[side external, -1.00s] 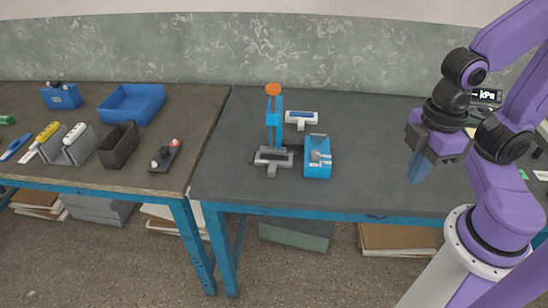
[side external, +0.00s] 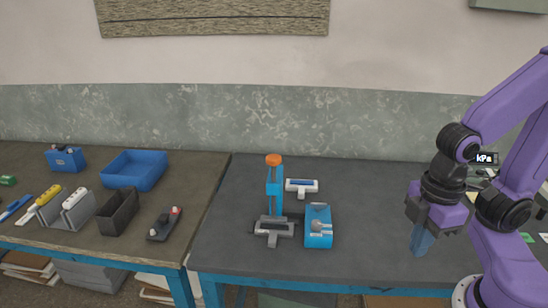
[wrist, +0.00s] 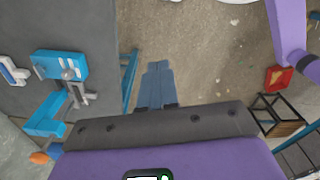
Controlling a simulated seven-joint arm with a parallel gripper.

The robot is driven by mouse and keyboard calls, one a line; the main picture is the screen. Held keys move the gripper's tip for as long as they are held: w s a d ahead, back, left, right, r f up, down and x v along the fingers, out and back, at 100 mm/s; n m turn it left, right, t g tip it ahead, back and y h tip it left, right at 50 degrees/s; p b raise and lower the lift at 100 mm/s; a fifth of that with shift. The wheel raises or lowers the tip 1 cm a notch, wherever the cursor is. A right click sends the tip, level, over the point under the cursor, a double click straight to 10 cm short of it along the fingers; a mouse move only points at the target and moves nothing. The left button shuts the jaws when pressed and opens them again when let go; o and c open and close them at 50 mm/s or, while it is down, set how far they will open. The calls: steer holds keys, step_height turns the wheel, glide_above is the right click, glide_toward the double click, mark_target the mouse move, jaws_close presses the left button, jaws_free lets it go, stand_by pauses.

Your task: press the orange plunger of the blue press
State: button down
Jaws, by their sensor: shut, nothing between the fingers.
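The blue press (side external: 275,185) stands upright on the dark table, with its orange plunger (side external: 273,160) on top and a grey base (side external: 274,228) in front. In the wrist view the blue press (wrist: 45,120) shows at the left, with the orange plunger (wrist: 40,157) at lower left. My gripper (side external: 421,242) is at the right of the table, well apart from the press, with its fingers pointing down. In the wrist view its blue-grey fingers (wrist: 157,80) are together with nothing between them.
A blue device (side external: 318,226) stands right of the press, and a white-and-blue part (side external: 301,187) lies behind it. The table (side external: 365,215) is clear between these and my gripper. A second table at left holds a blue tray (side external: 134,169) and a dark bin (side external: 117,211).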

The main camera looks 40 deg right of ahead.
steer(key=w+a+r+m, duration=0.5)
steer(key=w+a, duration=0.1)
steer(key=w, duration=0.4)
step_height(320, 180, up, 12)
steer(key=m, duration=1.7)
glide_above(274, 157)
steer(key=shift+f, duration=0.1)
step_height(274, 157, down, 14)
steer(key=shift+f, duration=0.1)
